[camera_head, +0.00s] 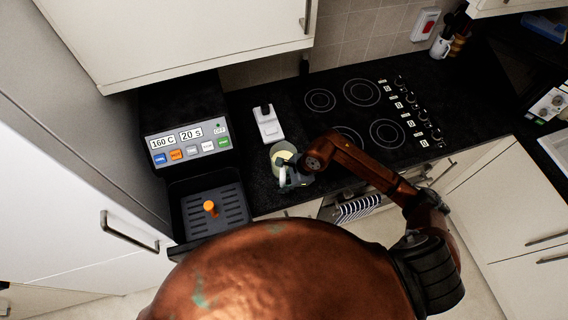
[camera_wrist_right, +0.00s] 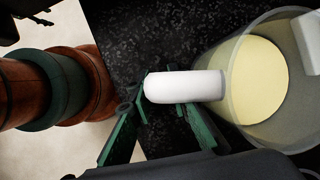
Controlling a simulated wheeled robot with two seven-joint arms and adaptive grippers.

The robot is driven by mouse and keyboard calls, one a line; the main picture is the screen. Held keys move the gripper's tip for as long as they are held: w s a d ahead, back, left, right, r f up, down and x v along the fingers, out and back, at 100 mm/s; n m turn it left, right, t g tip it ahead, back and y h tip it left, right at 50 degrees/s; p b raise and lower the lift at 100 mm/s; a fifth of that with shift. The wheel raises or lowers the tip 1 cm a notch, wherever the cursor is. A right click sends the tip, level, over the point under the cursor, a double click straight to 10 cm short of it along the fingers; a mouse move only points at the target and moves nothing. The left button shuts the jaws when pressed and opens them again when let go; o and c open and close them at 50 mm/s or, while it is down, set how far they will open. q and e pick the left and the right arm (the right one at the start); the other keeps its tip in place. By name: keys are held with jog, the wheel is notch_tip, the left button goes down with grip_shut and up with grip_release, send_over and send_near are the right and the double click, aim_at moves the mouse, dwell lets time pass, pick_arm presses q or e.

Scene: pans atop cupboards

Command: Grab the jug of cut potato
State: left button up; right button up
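The jug of cut potato (camera_head: 281,152) stands on the dark worktop. It is a clear round container with pale yellow contents. In the right wrist view the jug (camera_wrist_right: 290,95) fills the right side, and its white handle (camera_wrist_right: 185,86) points left toward my gripper. My right gripper (camera_head: 291,178) is at the near side of the jug. In the wrist view its green fingers (camera_wrist_right: 162,112) are spread apart at the handle, one near its outer end and one partly hidden beneath it. I cannot tell whether they touch it. My left gripper is not in view.
An air-fryer-like appliance (camera_head: 187,140) has its dark basket drawer (camera_head: 212,206) pulled out on the left. A white device (camera_head: 267,123) lies behind the jug. A hob (camera_head: 360,110) is to the right. An upper cupboard (camera_head: 180,35) overhangs the back left.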

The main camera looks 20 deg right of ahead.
jog(key=shift+f, duration=0.1)
jog(key=shift+c, duration=0.2)
grip_shut()
jog(key=shift+w, duration=0.1)
